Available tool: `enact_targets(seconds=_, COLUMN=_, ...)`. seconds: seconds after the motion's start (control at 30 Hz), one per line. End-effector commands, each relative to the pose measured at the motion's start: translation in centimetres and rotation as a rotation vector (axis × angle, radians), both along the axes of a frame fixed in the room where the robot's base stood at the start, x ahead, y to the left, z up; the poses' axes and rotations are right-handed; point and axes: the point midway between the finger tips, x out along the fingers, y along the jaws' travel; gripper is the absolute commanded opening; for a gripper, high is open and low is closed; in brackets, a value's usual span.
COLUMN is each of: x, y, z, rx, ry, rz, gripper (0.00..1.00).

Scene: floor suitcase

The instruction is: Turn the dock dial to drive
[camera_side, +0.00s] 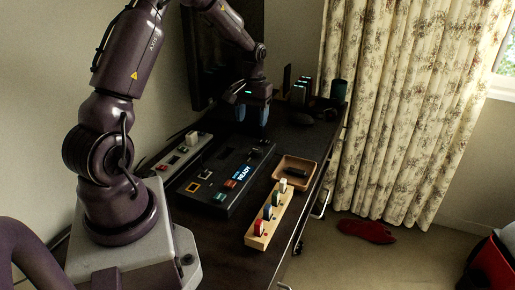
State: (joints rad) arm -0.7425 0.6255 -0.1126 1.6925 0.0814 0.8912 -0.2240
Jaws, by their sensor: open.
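The dock (225,178) is a flat black box on the dark desk, with a lit display reading "READY" and small coloured squares near its front. Its dial is too small and dark for me to pick out with certainty; dark raised parts show toward the dock's far end. My gripper (253,115) points down beyond the dock's far end. Its two bluish fingers are apart with nothing seen between them. It appears clear of the dock, but its height above the desk is hard to judge.
A wooden rack (257,239) with several coloured pieces stands right of the dock. A tan tray (311,174) holds a dark item. A grey power strip (164,164) lies left. A dark cup (339,91) and other dark objects stand at the back. The desk's right edge is close.

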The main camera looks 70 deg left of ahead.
Motion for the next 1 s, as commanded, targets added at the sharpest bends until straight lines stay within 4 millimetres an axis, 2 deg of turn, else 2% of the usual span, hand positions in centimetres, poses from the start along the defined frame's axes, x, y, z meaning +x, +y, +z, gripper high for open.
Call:
enact_targets(seconds=0.07, x=1.3, y=1.3, z=-0.7, rx=0.01, ry=-0.017, rz=0.037, gripper=0.59)
enact_targets(seconds=0.13, x=2.4, y=2.0, z=0.2, rx=0.036, ry=-0.045, rz=0.06, gripper=0.59)
enact_targets(seconds=0.23, x=2.5, y=2.2, z=0.1, rx=0.042, ry=-0.047, rz=0.093, gripper=0.59)
enact_targets(seconds=0.33, x=2.4, y=2.1, z=-1.0, rx=0.041, ry=-0.044, rz=0.096, gripper=0.59)
enact_targets(seconds=0.7, x=2.4, y=2.0, z=-8.4, rx=0.039, ry=-0.043, rz=0.093, gripper=0.59)
enact_targets(seconds=0.83, x=2.4, y=2.0, z=-10.5, rx=0.039, ry=-0.045, rz=0.094, gripper=0.59)
enact_targets(seconds=1.0, x=2.4, y=2.1, z=-12.1, rx=0.042, ry=-0.046, rz=0.093, gripper=0.59)
